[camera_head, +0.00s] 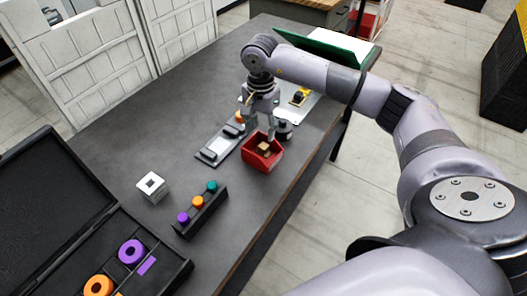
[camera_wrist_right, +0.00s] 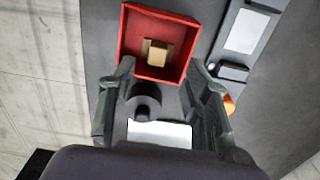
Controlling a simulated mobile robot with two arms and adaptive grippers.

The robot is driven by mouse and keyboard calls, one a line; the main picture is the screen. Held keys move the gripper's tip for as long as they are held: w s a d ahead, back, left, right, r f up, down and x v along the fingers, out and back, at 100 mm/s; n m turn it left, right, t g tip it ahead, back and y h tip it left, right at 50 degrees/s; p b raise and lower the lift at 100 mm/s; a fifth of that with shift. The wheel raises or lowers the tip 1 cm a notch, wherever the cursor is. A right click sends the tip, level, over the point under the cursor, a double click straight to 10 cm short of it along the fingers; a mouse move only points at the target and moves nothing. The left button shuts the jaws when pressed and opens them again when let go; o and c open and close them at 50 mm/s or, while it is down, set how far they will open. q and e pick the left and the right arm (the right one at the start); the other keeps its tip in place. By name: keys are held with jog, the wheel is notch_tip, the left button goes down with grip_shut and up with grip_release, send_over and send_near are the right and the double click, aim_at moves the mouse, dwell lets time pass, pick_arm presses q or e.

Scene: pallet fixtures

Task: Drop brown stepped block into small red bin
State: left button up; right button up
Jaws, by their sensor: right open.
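The small red bin (camera_head: 262,163) stands on the dark table near its right edge. The brown stepped block (camera_head: 264,147) lies inside it. In the right wrist view the bin (camera_wrist_right: 129,43) shows at the top with the block (camera_wrist_right: 157,52) on its floor, apart from both fingers. My right gripper (camera_head: 261,130) is open and empty, fingers pointing down, just behind and above the bin; its spread fingertips also show in the wrist view (camera_wrist_right: 161,68). My left gripper is not in view.
A grey fixture plate (camera_head: 216,146) lies left of the bin, and a dark round part (camera_head: 284,129) sits behind it. A dark rack (camera_head: 202,213) with coloured pegs, a white block (camera_head: 152,187) and an open black case (camera_head: 60,235) stand nearer. A green-lidded box (camera_head: 322,46) is at the back.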

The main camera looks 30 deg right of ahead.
notch_tip(320, 180, up, 10)
jog(key=shift+r, duration=0.2)
dwell(0.5)
